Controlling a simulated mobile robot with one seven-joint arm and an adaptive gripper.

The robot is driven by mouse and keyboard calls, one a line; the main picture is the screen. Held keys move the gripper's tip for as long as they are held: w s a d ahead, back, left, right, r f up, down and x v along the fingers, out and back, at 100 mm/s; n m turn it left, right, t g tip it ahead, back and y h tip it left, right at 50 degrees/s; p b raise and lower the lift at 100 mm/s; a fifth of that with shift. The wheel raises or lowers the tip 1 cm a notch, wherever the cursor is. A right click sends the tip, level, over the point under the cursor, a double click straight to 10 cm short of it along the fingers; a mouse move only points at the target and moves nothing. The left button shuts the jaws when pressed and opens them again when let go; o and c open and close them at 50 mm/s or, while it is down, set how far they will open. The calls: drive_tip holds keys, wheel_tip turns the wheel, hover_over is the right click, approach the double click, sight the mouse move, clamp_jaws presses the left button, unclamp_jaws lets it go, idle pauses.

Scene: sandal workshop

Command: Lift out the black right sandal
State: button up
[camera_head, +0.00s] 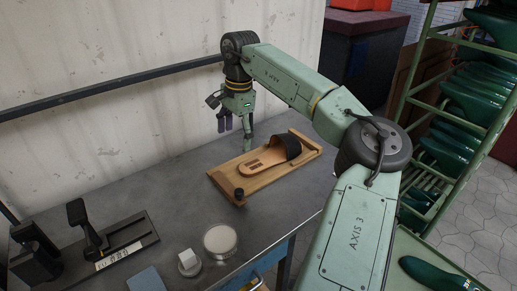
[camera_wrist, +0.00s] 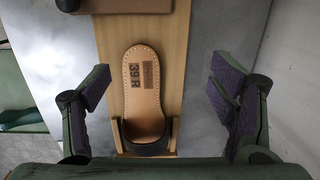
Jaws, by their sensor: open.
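The black right sandal (camera_head: 262,162) has a tan footbed and a wide black strap. It lies on a wooden board (camera_head: 305,152) on the grey table. In the wrist view the sandal's footbed (camera_wrist: 142,85) reads "39 R", and its black strap (camera_wrist: 146,146) lies at the bottom, partly cut off by my gripper body. My gripper (camera_head: 235,130) is near the board's back left side. Nothing is held.
A dark round knob (camera_head: 239,195) stands at the board's near end. A green rack (camera_head: 452,110) stands right. A wall runs behind.

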drive_tip(key=w+d+h, duration=0.1)
drive_tip(key=d, duration=0.4)
drive_tip(key=p, duration=0.1)
hover_over(257, 163)
drive_tip(key=shift+m, duration=0.3)
drive_tip(key=f, duration=0.4)
drive_tip(key=shift+s+a+f, duration=0.25)
drive_tip(key=shift+a+f, duration=0.05)
drive_tip(key=shift+f, duration=0.1)
drive_tip(key=shift+w+d+f+p, duration=0.15)
drive_tip(key=shift+f+p, duration=0.35)
drive_tip(key=shift+f, duration=0.85)
drive_tip(key=shift+w+d+f+p, duration=0.1)
drive_tip(key=shift+f+p, duration=0.35)
drive_tip(key=shift+f, duration=0.9)
drive_tip(key=shift+c, duration=0.5)
drive_tip(key=c, duration=1.4)
drive_tip(key=shift+c, duration=0.2)
